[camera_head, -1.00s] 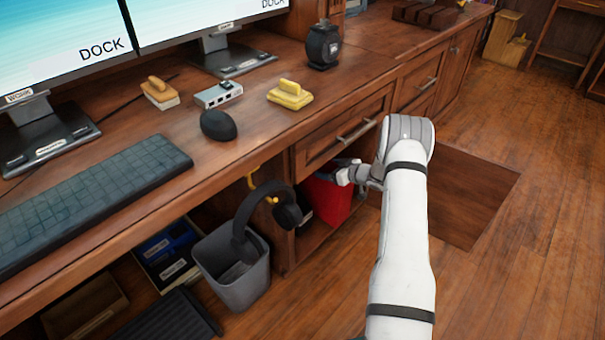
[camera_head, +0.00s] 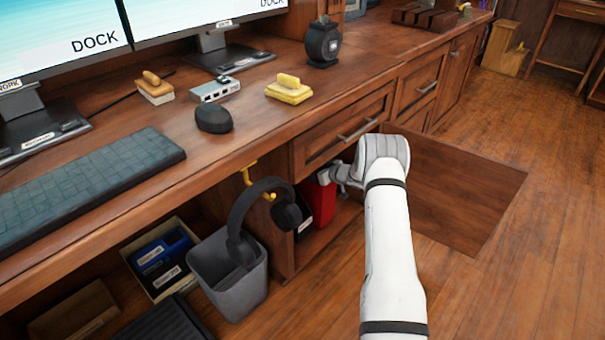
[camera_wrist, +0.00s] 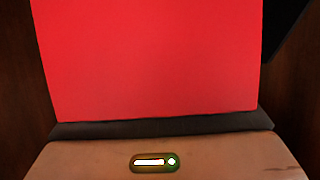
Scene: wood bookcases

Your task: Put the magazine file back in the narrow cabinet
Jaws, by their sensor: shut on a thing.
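The red magazine file (camera_head: 318,204) is at the opening of the narrow cabinet under the drawer, upright and partly inside. My gripper (camera_head: 335,177) is shut on its near upper part; the fingertips are hard to make out. In the wrist view the red file (camera_wrist: 150,60) fills the upper middle, with dark wood on both sides. The narrow cabinet (camera_head: 283,228) stands with its door (camera_head: 455,190) swung open to the right. Its inside is mostly hidden by the file and my arm.
A black item with a white label (camera_head: 305,224) is left of the file. Headphones (camera_head: 245,220) hang from a yellow hook (camera_head: 247,178) above a grey bin (camera_head: 228,280), just left of the cabinet. The drawer (camera_head: 345,133) is shut above. Floor right is clear.

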